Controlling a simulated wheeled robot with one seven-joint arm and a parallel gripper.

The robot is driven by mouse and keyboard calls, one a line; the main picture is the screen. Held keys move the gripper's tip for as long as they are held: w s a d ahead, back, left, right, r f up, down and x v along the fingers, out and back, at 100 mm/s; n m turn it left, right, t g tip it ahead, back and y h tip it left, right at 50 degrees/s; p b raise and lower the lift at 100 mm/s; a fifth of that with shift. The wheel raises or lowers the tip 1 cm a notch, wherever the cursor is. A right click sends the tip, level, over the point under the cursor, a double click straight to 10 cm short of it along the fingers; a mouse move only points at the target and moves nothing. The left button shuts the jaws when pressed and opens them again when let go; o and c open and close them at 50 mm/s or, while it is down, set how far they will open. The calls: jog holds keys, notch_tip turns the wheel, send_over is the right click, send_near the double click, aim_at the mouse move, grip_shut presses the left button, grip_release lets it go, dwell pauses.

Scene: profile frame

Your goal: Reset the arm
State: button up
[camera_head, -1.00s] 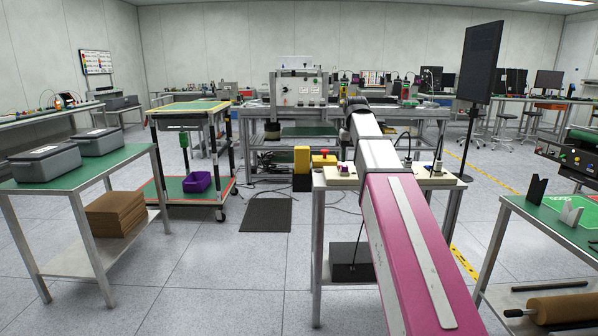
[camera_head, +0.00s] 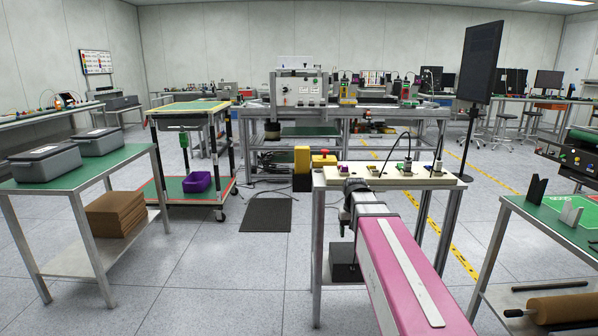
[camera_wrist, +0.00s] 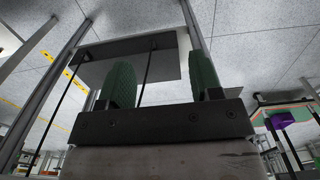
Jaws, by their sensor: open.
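My gripper shows in the wrist view (camera_wrist: 163,85), with two green ribbed fingers standing apart and nothing between them. It is open and empty. In the head view my pink and white arm reaches forward from the bottom right, and its end hangs in front of the small workbench (camera_head: 325,174). The wrist view is tilted and shows the small bench's dark lower shelf and legs behind the fingers.
The small bench top carries a pale board (camera_head: 385,176) with small fixtures and cables. A green-topped table (camera_head: 110,165) with grey bins stands left. Another green-topped table (camera_head: 540,222) stands right. A cart (camera_head: 235,190) with a purple bin (camera_head: 197,182) is behind.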

jog(key=s+f, duration=1.3)
jog(key=f, duration=0.3)
jog(key=shift+s+f, duration=0.25)
